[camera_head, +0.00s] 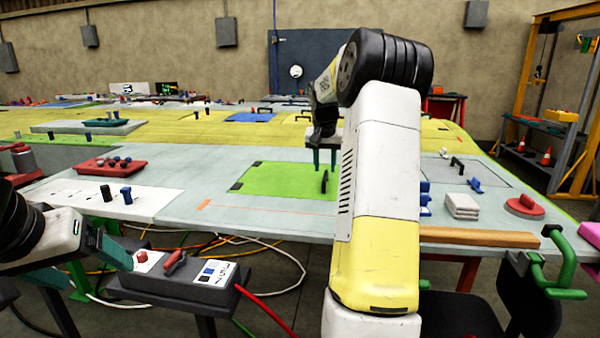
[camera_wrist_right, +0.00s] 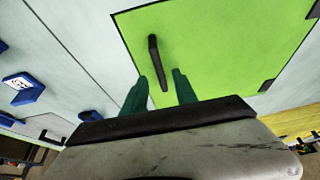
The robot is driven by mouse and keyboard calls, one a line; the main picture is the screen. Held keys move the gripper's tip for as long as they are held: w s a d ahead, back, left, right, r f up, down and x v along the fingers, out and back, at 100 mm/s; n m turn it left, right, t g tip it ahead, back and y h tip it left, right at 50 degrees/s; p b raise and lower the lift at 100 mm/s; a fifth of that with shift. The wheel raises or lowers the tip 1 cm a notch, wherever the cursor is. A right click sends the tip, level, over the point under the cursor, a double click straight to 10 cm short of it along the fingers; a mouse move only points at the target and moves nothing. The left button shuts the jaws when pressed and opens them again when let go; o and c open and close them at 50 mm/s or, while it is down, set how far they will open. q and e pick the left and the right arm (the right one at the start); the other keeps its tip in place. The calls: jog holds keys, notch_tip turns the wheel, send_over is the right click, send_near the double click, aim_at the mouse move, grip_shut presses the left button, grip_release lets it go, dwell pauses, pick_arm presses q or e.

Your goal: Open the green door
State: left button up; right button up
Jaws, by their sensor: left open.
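The green door (camera_head: 275,179) is a bright green panel lying flush in the grey wing surface, and it looks shut. Its dark bar handle (camera_head: 324,182) stands near the right part that I can see; my right arm hides the door's right end. My right gripper (camera_head: 325,165) points down above the handle. In the right wrist view, the green door (camera_wrist_right: 215,45) fills the upper middle, and the handle (camera_wrist_right: 157,62) lies between and beyond the two green fingertips, which are apart. I see no grip on it. My left gripper (camera_head: 98,280) is open and empty at the lower left.
A grey control box (camera_head: 190,285) with a red button stands beside my left gripper, with cables on the floor. A white panel (camera_head: 75,197) with knobs lies left of the door. White blocks (camera_head: 461,206) and a red disc (camera_head: 524,207) lie to the right.

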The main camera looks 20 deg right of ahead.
aim_at(325, 175)
jog(key=shift+x, duration=1.65)
jog(key=shift+c, duration=0.4)
grip_shut()
